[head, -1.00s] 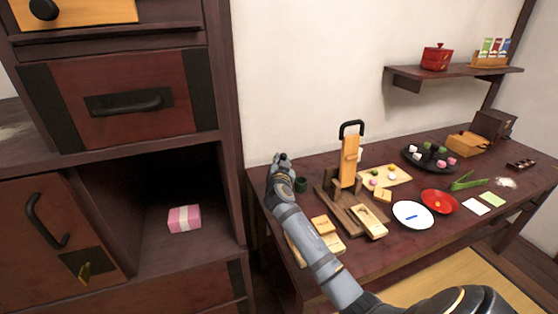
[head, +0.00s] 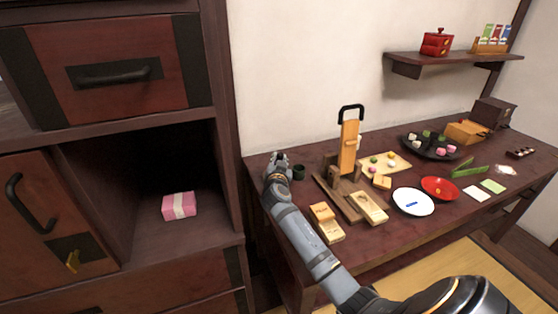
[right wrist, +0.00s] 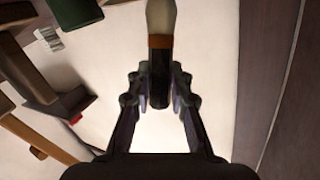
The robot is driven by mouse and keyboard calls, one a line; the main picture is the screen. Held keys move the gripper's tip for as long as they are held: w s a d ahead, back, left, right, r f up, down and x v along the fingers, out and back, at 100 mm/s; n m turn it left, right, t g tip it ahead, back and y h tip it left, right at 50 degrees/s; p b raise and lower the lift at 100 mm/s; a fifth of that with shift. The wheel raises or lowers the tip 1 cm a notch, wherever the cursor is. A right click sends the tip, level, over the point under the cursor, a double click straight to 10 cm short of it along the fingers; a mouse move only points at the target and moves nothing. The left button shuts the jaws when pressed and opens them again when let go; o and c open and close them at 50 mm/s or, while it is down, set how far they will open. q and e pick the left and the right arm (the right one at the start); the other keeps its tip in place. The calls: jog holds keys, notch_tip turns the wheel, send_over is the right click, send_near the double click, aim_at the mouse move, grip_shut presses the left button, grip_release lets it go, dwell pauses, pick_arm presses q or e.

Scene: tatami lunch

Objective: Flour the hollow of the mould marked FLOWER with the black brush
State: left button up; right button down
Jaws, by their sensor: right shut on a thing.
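My right gripper (head: 278,160) is raised at the table's left end, beside a small dark green cup (head: 299,172). In the right wrist view the gripper (right wrist: 160,92) is shut on the brush (right wrist: 160,55), which has a dark handle, a copper-brown band and cream bristles pointing away from the jaws. The brush cannot be made out in the head view. Pale wooden mould-like blocks lie on the table, one left (head: 326,224) next to my right forearm and one right (head: 369,207) at the wooden stand. No FLOWER mark is readable. My left gripper is out of view.
A white plate (head: 405,208), a red plate (head: 440,195) and a dark tray of sweets (head: 430,152) lie to the right. A dark cabinet (head: 222,130) borders the table's left.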

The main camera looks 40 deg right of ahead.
jog(key=shift+f+b, duration=0.65)
dwell(1.2)
jog(key=shift+r+p, duration=2.4)
jog(key=shift+r, duration=1.2)
jog(key=shift+f, duration=0.15)
